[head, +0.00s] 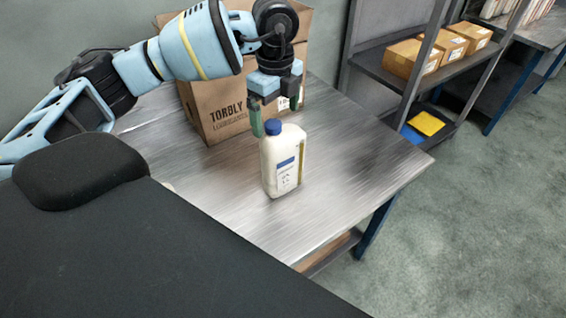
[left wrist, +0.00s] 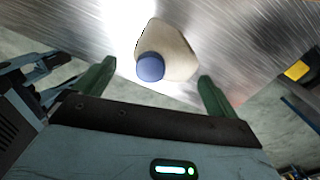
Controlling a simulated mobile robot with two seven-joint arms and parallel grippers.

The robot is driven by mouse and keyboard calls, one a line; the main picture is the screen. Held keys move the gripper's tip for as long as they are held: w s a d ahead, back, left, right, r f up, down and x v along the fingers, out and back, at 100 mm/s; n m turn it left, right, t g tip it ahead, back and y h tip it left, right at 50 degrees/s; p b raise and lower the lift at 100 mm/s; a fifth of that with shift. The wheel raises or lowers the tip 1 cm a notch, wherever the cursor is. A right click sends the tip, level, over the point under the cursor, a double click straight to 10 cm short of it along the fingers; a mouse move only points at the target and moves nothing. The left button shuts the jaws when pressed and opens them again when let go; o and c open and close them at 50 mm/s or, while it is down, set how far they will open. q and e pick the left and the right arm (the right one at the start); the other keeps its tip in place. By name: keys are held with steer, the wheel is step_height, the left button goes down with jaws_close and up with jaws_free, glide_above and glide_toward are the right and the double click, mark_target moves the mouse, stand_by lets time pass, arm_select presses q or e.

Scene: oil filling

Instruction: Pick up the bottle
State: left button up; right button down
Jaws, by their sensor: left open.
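A white bottle (head: 283,163) with a blue cap (head: 273,127) stands upright on the metal table (head: 350,165). It has a label with a blue band on its front. My left gripper (head: 276,115) is above and just behind the bottle in the head view, pointing down, open and empty. In the left wrist view the bottle (left wrist: 168,45) lies ahead between the lines of the two green fingers of the left gripper (left wrist: 155,88), with the cap facing the camera. I cannot tell whether a finger touches it. My right gripper is not in view.
A cardboard box (head: 215,115) stands on the table behind the bottle, partly hidden by my left arm. A shelf rack (head: 375,65) with small cartons (head: 410,58) and a yellow item (head: 426,123) stands at the right. The table right of the bottle is clear.

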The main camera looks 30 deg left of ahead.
mark_target(277, 120)
arm_select(q)
step_height(277, 120, down, 3)
steer(key=shift+w+f, duration=0.1)
steer(key=shift+f, duration=0.1)
